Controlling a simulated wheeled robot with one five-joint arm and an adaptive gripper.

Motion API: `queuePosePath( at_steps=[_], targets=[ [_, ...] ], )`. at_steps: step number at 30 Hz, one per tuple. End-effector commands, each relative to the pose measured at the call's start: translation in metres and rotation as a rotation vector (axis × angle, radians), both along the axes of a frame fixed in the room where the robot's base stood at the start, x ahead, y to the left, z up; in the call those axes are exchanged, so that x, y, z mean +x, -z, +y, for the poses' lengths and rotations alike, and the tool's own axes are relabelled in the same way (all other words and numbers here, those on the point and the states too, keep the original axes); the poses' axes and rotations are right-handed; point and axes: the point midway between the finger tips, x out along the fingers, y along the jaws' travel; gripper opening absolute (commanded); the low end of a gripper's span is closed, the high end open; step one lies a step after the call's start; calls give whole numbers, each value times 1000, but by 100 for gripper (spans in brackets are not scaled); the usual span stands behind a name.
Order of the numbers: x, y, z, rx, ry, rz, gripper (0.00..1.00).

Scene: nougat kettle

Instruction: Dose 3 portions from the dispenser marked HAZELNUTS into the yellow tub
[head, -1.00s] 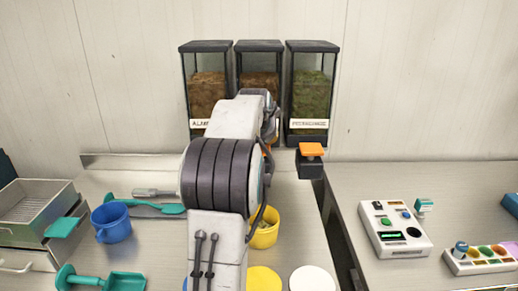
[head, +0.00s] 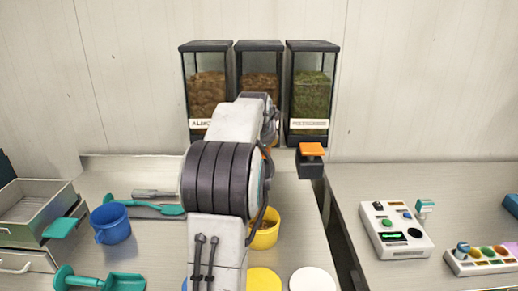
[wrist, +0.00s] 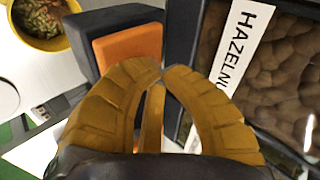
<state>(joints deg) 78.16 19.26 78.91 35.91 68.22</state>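The HAZELNUTS dispenser is the middle of three; its nuts and dark lid (head: 259,46) show above my arm in the head view. Its label (wrist: 243,40) and brown nuts (wrist: 285,75) fill the right of the wrist view. Its orange press pad (wrist: 128,55), in a dark housing, lies just beyond my fingertips; contact cannot be told. My gripper (wrist: 163,72) has its fingertips together, with nothing visible between them. The yellow tub (head: 266,238) stands below, partly hidden by my arm. In the wrist view the tub (wrist: 64,42) holds greenish-brown pieces.
The almond dispenser (head: 207,95) is on the left and the pistachio dispenser (head: 309,90) on the right, with its orange pad (head: 311,149) jutting forward. A blue cup (head: 112,224) and green scoops stand left. A control box (head: 396,230) is on the right counter.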

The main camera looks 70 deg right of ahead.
Motion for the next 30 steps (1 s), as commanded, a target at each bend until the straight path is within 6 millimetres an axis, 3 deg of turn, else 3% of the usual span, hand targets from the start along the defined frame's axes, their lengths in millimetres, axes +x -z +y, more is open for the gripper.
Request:
queuePosePath(
  at_steps=[20, 30],
  targets=[
    [0, 7, 0, 7, 1, 2, 0],
    [0, -2, 0, 7, 1, 2, 0]
  ],
)
